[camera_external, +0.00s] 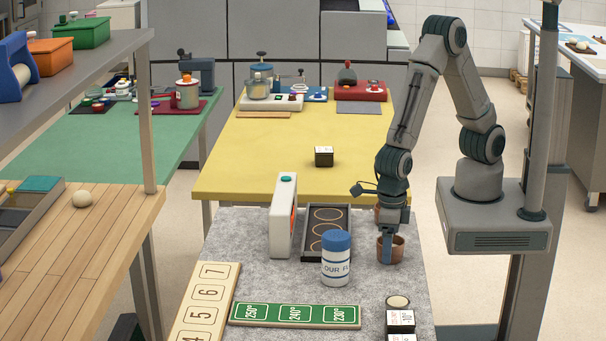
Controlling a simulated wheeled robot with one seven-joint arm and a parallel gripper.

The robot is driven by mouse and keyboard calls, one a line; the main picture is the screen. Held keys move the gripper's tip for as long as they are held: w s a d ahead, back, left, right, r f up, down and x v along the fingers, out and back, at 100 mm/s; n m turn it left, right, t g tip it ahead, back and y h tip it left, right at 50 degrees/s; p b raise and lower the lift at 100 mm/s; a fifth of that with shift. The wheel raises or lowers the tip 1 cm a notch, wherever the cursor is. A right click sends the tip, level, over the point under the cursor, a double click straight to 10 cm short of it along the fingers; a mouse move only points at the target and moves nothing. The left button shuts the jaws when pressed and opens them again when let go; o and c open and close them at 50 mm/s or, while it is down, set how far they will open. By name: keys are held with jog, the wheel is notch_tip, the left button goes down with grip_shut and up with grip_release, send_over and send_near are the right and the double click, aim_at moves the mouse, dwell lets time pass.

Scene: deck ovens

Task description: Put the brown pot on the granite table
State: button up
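The brown pot (399,254) is on or just above the grey speckled granite table (232,255), near its right side. My gripper (388,243) points straight down at the pot, with a finger overlapping the pot's near side. The finger spacing is hidden, so I cannot tell whether the gripper is shut on it. A second brown shape (378,213) shows partly behind my gripper, at the back of the granite table.
A blue-lidded flour jar (336,268), a black tray (340,217) and a white upright box (283,230) stand left of the pot. A green temperature board (294,314) and small dark boxes (400,320) lie in front. The yellow table (260,165) behind has free room.

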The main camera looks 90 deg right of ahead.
jog(key=shift+r, duration=0.1)
notch_tip(320, 180, up, 12)
dwell(0.6)
jog(key=shift+d+r, duration=0.1)
jog(key=w+d+r+m+t, duration=0.1)
jog(key=d+r+m, duration=0.2)
jog(key=d+m, duration=0.5)
jog(key=w+d+r+m, duration=0.2)
jog(key=d+r+m, duration=0.1)
jog(key=d+m, duration=0.5)
jog(key=s+d+m+t, duration=0.1)
jog(key=s+d+m, duration=0.3)
jog(key=d+m, duration=0.4)
jog(key=s+d+r+m+t, duration=0.1)
jog(key=s+d+m, duration=0.2)
jog(key=d+m, duration=0.5)
jog(key=shift+s+d+m, duration=0.4)
jog(key=shift+m, duration=0.7)
